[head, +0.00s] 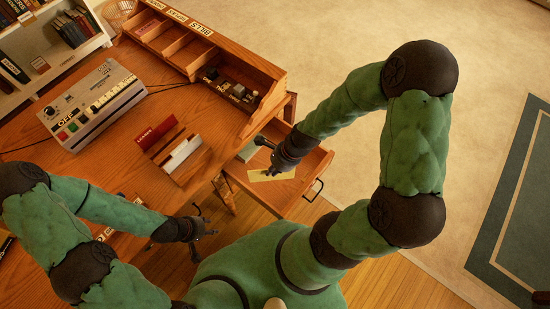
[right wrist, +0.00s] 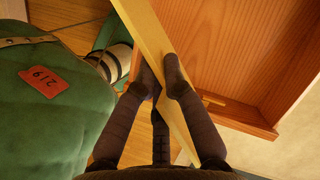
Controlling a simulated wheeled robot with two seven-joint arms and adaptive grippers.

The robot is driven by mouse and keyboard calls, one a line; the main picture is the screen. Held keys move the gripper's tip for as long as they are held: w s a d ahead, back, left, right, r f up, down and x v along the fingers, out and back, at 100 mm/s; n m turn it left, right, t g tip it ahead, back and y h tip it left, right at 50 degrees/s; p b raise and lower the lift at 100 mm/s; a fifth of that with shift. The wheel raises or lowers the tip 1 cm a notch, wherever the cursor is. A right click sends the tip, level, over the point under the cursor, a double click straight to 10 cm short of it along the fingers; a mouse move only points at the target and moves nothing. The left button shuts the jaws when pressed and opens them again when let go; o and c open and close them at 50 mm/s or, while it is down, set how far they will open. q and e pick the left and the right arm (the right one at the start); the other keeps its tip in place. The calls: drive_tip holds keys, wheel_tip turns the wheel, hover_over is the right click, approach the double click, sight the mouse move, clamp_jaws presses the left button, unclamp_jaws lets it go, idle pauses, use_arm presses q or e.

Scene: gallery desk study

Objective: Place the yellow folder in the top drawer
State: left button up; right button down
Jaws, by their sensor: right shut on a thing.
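The yellow folder (head: 272,175) is in my right gripper (head: 264,143), over the open drawer (head: 309,178) at the desk's right side. In the right wrist view the folder (right wrist: 150,35) is a narrow, tilted strip between the fingertips (right wrist: 162,78), with the drawer interior (right wrist: 240,50) beside it. I cannot tell whether the folder touches the drawer bottom. My left gripper (head: 207,224) is empty, its fingers apart, near the desk's front edge.
A green item (head: 247,152) lies at the drawer's left end. A grey machine (head: 92,103) and a pigeonhole organizer (head: 200,50) stand farther back. The floor right of the drawer is clear.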

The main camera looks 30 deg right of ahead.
drive_tip(key=w+d+f+b, duration=0.2)
drive_tip(key=f, duration=0.1)
drive_tip(key=w+d+f+b, duration=0.2)
drive_tip(key=w+f, duration=0.1)
drive_tip(key=f, duration=0.1)
drive_tip(key=w+d+f+b, duration=0.2)
drive_tip(key=f, duration=0.2)
drive_tip(key=shift+w+d+f, duration=0.15)
drive_tip(key=shift+d, duration=0.1)
drive_tip(key=c, duration=1.7)
unclamp_jaws()
drive_tip(key=o, duration=0.4)
drive_tip(key=shift+c, duration=0.2)
